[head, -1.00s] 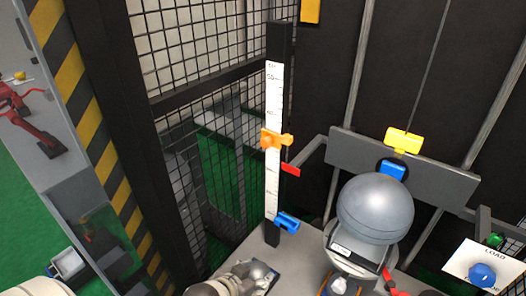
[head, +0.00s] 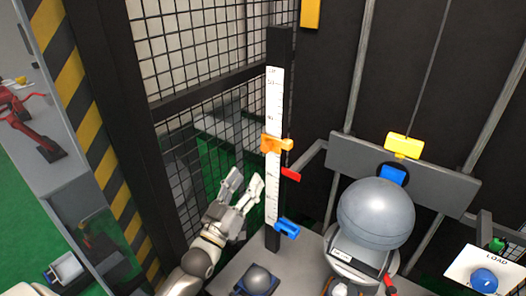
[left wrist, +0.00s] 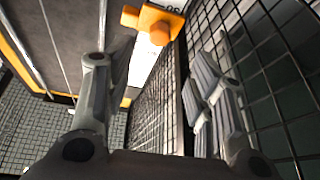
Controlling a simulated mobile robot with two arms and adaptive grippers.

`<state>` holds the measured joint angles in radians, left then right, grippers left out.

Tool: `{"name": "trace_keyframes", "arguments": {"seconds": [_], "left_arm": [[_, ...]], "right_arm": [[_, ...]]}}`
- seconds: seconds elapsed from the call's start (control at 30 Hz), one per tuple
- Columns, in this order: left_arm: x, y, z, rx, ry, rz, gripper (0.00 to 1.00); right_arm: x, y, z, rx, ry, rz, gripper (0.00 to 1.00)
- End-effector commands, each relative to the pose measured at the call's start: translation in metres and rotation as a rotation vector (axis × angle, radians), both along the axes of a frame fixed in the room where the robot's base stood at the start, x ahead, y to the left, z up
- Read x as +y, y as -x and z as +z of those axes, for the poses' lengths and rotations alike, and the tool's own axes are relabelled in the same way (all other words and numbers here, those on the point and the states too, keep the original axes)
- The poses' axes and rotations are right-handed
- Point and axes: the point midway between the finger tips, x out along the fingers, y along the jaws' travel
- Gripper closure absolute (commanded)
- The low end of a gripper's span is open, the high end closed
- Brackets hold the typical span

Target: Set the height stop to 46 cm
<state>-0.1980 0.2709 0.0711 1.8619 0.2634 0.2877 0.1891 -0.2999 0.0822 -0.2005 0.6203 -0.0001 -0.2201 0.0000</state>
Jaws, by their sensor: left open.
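The height stop is an orange clamp (head: 276,145) on the white scale strip (head: 273,195) of a dark upright post. In the head view it sits a little below the 40 mark, though the small print is hard to read. It also shows at the top of the left wrist view (left wrist: 154,22), beyond my fingers. My left gripper (head: 247,183) is open and empty, below and left of the orange clamp, beside the mesh and not touching the clamp. A red pointer (head: 291,174) and a blue clamp (head: 287,228) are lower along the post. My right gripper is not in view.
A grey sphere (head: 376,213) stands right of the post, before a grey crossbar (head: 345,155) with a yellow block (head: 403,146). The mesh fence (head: 190,120) is close on the left. A LOAD panel (head: 485,272) with a blue knob is at lower right.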

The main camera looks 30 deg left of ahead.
Motion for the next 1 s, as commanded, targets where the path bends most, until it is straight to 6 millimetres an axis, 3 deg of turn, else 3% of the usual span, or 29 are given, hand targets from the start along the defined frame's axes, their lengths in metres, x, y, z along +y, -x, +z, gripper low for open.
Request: {"name": "trace_keyframes", "arguments": {"seconds": [0.6,1.0], "left_arm": [[-0.002,-0.085,0.037,-0.001,-0.001,0.0,0.5],[-0.002,-0.097,0.04,0.002,-0.001,0.0,0.5]], "right_arm": [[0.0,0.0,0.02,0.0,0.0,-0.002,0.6],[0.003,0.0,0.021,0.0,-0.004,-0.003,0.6]]}}
